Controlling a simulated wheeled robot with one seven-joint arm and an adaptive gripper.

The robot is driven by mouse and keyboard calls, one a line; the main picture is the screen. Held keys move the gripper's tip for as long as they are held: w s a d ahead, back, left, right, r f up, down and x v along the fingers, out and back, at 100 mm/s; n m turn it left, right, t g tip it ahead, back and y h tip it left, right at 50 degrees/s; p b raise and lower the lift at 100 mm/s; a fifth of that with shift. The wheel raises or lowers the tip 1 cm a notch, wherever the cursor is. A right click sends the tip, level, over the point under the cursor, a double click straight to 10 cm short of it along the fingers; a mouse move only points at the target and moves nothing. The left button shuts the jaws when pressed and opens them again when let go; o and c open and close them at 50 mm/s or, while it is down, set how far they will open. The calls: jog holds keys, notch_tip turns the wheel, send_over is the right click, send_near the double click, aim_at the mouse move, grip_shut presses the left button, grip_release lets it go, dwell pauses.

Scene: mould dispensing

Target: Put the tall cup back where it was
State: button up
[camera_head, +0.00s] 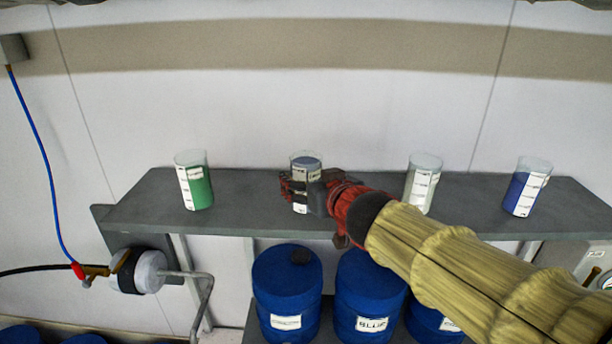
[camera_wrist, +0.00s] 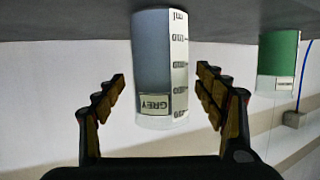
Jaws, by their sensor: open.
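The tall cup (camera_head: 306,163), a clear beaker with grey contents and measuring marks, stands upright on the dark grey shelf (camera_head: 245,212). The wrist view is upside down and shows this cup (camera_wrist: 152,75) with a GREY label, its base at the shelf surface. My gripper (camera_head: 303,192) is at the cup, its fingers partly hiding it in the head view. In the wrist view my gripper (camera_wrist: 162,78) is open, with one finger on each side of the cup and gaps visible between.
A green cup (camera_head: 194,181) stands left on the shelf; it also shows in the wrist view (camera_wrist: 278,52). A whitish cup (camera_head: 421,184) and a blue cup (camera_head: 526,187) stand right. Blue barrels (camera_head: 287,290) sit below. A hose valve (camera_head: 97,271) is lower left.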

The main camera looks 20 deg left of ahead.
jog(key=p+v, duration=0.4)
jog(key=v, duration=0.7)
jog(key=s+d+f+m+h, duration=0.1)
jog(key=d+f+m+h, duration=0.2)
jog(key=d, duration=0.7)
jog(key=s+d+f+m+h, duration=0.15)
jog(key=d+h, duration=0.25)
jog(key=d, duration=0.7)
jog(key=s+d+f+m+g, duration=0.1)
jog(key=s+d+f+g, duration=0.2)
jog(key=s, duration=0.6)
jog(key=s+d+f+m+g+h, duration=0.1)
jog(key=s+d+f+g, duration=0.2)
jog(key=s+d+f, duration=0.2)
jog(key=s+f, duration=0.3)
jog(key=s, duration=0.1)
jog(key=shift+d+m+h, duration=0.3)
jog(key=shift+d+m, duration=0.05)
jog(key=shift+s+f, duration=0.15)
notch_tip(320, 180, down, 35)
jog(key=b, duration=3.5)
